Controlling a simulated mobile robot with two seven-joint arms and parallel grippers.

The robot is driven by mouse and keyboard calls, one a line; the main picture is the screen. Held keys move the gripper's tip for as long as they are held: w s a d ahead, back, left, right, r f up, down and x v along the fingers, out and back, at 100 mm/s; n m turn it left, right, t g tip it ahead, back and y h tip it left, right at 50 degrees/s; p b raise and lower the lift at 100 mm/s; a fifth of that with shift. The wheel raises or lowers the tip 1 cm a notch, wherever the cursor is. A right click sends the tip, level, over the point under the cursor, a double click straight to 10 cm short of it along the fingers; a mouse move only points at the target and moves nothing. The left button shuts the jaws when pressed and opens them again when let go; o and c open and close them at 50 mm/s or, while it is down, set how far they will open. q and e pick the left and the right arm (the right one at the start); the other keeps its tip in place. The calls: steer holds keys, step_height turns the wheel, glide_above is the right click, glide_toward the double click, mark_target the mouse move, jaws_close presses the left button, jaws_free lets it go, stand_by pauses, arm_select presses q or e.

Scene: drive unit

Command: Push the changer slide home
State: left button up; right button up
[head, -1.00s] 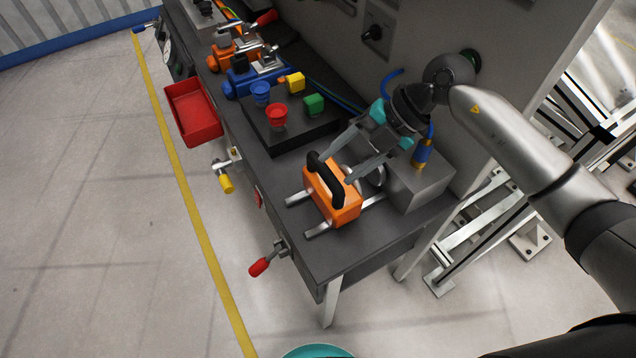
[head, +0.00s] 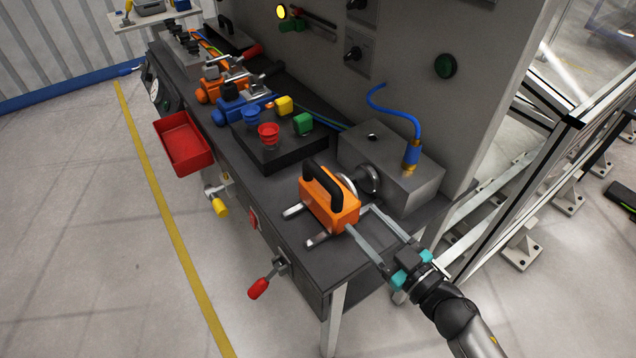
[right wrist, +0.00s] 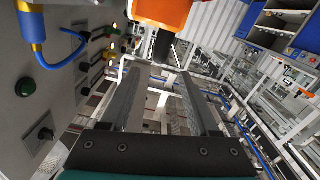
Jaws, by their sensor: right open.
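The changer slide is an orange block (head: 330,208) with a black arched handle (head: 322,183). It sits on two parallel silver rails (head: 318,239) near the bench's front right corner. A grey housing (head: 412,182) with a round metal coupling (head: 366,179) stands behind it, and the gap between slide and coupling looks small. My right gripper (head: 361,217) is open, its two long fingers pointing at the block's right side; contact cannot be told. In the right wrist view the orange block (right wrist: 163,12) and its handle (right wrist: 163,46) show beyond the fingers. My left gripper is out of view.
A black plate (head: 270,160) with red and blue cups and green and yellow blocks lies left of the slide. A blue hose (head: 408,115) rises from the housing. A red-handled lever (head: 260,287) juts from the bench front. The panel wall bounds the back.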

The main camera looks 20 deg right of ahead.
mark_target(322, 177)
steer(key=b+x, duration=0.1)
steer(key=x, duration=1.4)
steer(key=shift+w, duration=0.1)
jaws_close()
stand_by(1.1)
